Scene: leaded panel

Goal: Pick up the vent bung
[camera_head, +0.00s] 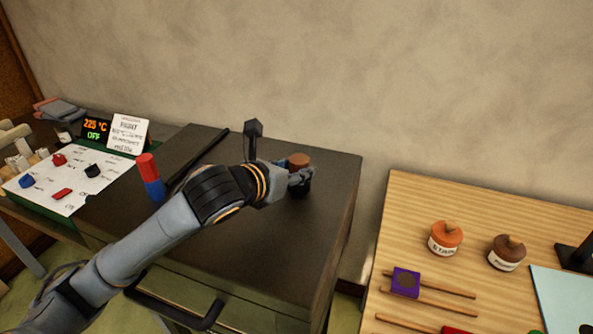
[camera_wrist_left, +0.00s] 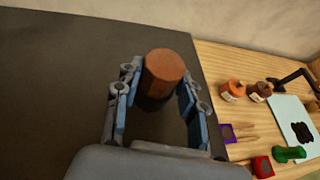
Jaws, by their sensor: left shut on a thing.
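The vent bung, which I take to be the short brown-orange cylinder (camera_head: 299,160), is at the right part of the dark cabinet top. It also shows in the left wrist view (camera_wrist_left: 163,72), upright between the two fingers. My left gripper (camera_head: 298,176) is shut on it, with a finger on each side, as the left wrist view shows (camera_wrist_left: 160,88). The bung's lower part is dark or shaded, and I cannot tell whether it touches the cabinet top. My right gripper is not in view.
The dark cabinet top (camera_head: 275,240) is mostly clear. A black upright post (camera_head: 253,140) stands behind my wrist, and a red and blue cylinder (camera_head: 150,176) stands at left. The wooden table (camera_head: 410,220) at right holds two labelled jars and brushes.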

